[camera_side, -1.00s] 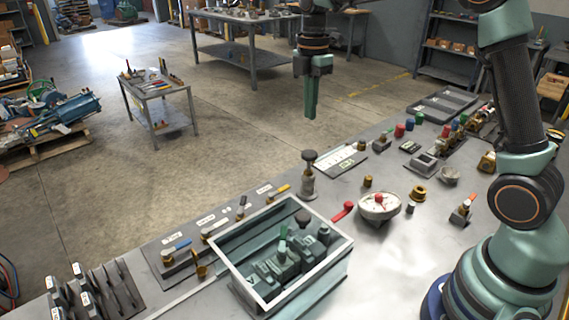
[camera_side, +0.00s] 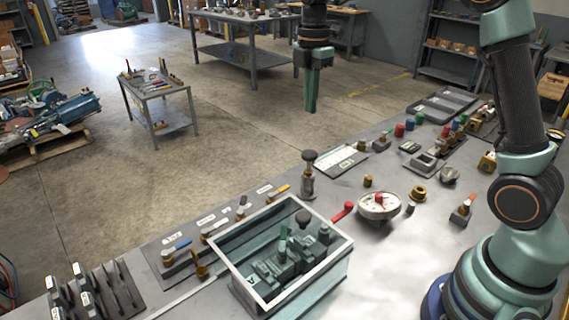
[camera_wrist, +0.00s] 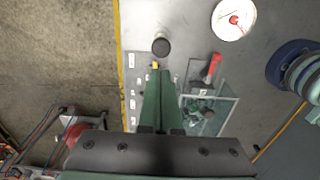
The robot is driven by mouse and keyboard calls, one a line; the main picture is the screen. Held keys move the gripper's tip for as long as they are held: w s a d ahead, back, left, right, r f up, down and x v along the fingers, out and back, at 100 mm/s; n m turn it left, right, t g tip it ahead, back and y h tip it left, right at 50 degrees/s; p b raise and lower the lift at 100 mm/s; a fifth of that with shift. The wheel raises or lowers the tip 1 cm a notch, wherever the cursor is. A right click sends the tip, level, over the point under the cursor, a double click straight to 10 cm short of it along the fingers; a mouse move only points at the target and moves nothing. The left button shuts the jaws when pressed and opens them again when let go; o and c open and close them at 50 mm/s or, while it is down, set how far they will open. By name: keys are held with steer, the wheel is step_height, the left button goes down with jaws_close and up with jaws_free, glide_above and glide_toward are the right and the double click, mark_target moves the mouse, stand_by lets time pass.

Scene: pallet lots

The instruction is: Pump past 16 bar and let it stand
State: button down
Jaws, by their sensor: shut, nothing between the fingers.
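My gripper (camera_side: 311,108) is shut and empty, pointing down, high above the bench's far edge. Its closed green fingers (camera_wrist: 160,74) also show in the wrist view, just below the dark pump knob (camera_wrist: 161,46) in the picture. The pump plunger (camera_side: 308,178) stands upright with its round dark knob on top, well apart from the fingers. A round white gauge (camera_side: 379,206) with a red centre lies to its right; it also shows in the wrist view (camera_wrist: 234,20). Its reading is too small to tell. A red-handled lever (camera_side: 343,211) sits between them.
An open-topped glass-sided box (camera_side: 342,246) with green fittings stands at the front. Valves with blue handle (camera_side: 177,246) and orange handle (camera_side: 280,190) line the left edge. Small brass and coloured parts fill the back right.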

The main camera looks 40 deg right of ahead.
mark_target(308, 153)
step_height(308, 153, up, 3)
steer(key=shift+r, duration=0.15)
step_height(308, 153, down, 14)
steer(key=shift+f, duration=0.1)
stand_by(0.7)
steer(key=shift+f, duration=1.85)
steer(key=shift+s, duration=0.1)
steer(key=shift+r, duration=0.1)
